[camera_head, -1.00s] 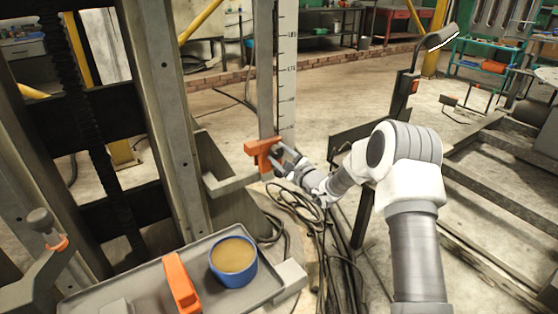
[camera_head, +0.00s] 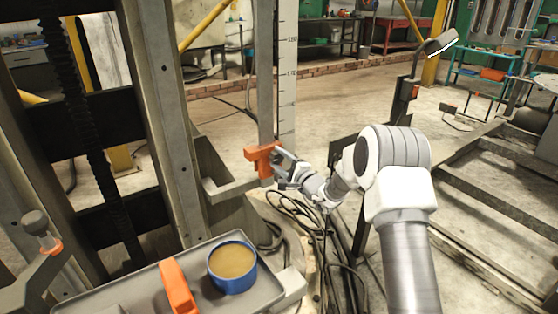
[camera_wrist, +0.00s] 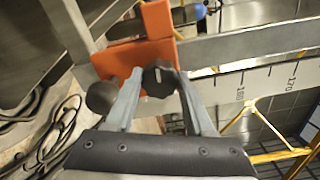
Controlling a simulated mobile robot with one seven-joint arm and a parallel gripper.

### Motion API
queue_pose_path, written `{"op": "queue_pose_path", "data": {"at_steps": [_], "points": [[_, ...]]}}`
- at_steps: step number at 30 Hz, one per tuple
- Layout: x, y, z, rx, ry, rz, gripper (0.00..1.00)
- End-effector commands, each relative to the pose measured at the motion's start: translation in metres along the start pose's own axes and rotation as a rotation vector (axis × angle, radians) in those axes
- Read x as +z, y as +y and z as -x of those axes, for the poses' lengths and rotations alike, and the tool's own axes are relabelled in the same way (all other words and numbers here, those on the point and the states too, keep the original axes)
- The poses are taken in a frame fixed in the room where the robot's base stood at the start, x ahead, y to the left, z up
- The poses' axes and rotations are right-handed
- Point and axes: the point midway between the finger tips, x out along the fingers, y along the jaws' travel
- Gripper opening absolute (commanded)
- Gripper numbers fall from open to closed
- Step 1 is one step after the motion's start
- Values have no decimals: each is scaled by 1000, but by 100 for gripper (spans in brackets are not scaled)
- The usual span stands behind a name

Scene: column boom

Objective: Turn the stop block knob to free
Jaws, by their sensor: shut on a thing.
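The stop block is an orange block (camera_head: 262,158) on the upright bar beside the white scale. It also shows in the wrist view (camera_wrist: 134,58). A dark round knob (camera_wrist: 158,80) with a pale mark sits on its face. My gripper (camera_head: 277,158) is at the block's right side. In the wrist view my gripper's two grey fingers (camera_wrist: 160,90) are shut on the knob, one on each side. A second dark rounded knob-like part (camera_wrist: 101,97) lies left of the fingers. The fingers partly hide the knob's rim, and I can read no free or locked marking.
A grey tray (camera_head: 130,303) at the front holds a blue tin (camera_head: 232,268) and an orange piece (camera_head: 178,288). A grey bracket (camera_head: 232,188) juts out below the block. Cables (camera_head: 325,235) hang below my arm. A lamp (camera_head: 440,42) stands behind right.

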Motion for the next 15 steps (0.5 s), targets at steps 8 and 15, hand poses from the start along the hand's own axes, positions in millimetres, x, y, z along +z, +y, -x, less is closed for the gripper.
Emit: {"op": "queue_pose_path", "data": {"at_steps": [8, 15], "points": [[0, 0, 0, 1, 1, 2, 0], [0, 0, 0, 1, 1, 1, 82]]}}
